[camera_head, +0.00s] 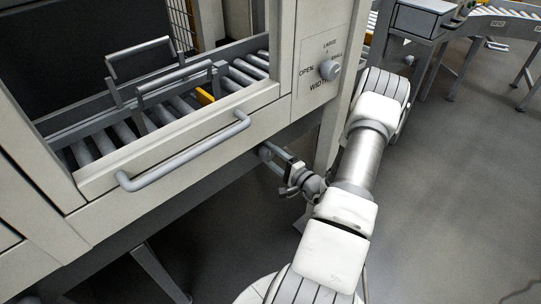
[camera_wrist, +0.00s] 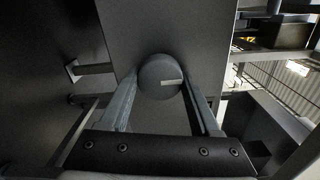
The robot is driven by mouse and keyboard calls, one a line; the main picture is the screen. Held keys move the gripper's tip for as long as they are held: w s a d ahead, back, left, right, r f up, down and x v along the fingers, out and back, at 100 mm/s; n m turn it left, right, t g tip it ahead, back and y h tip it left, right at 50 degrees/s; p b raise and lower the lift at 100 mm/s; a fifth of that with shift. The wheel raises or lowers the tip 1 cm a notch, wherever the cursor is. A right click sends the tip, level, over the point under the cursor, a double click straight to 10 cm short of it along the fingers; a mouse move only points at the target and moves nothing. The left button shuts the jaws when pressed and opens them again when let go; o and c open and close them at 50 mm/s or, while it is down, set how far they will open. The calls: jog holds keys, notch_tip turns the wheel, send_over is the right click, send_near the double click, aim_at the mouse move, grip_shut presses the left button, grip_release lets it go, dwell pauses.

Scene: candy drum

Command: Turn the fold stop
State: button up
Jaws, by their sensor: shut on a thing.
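A round dark grey knob (camera_wrist: 160,73) with a pale pointer line sits on a grey panel in the wrist view. I take it to be the fold stop, though no label on it shows. The pale line points right in that view. In the head view the knob (camera_head: 265,152) shows below the drawer front, partly hidden by the fingers. My gripper (camera_head: 276,158) reaches under the machine's front there. In the wrist view its two fingers (camera_wrist: 160,90) stand on either side of the knob, shut on it.
A long drawer handle (camera_head: 184,150) juts out left of my arm. Rollers (camera_head: 244,72) lie behind it. The floor (camera_head: 450,190) at right is clear.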

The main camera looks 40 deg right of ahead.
jog(key=o, duration=1.4)
jog(key=shift+s, duration=0.1)
jog(key=s+p, duration=0.1)
jog(key=s, duration=0.4)
jog(key=s+d, duration=0.1)
jog(key=s, duration=0.5)
jog(key=s+p, duration=0.1)
jog(key=s, duration=0.5)
jog(key=shift+s+d+p, duration=0.1)
jog(key=shift+d+p, duration=0.1)
jog(key=shift+p, duration=0.1)
jog(key=shift+r, duration=0.1)
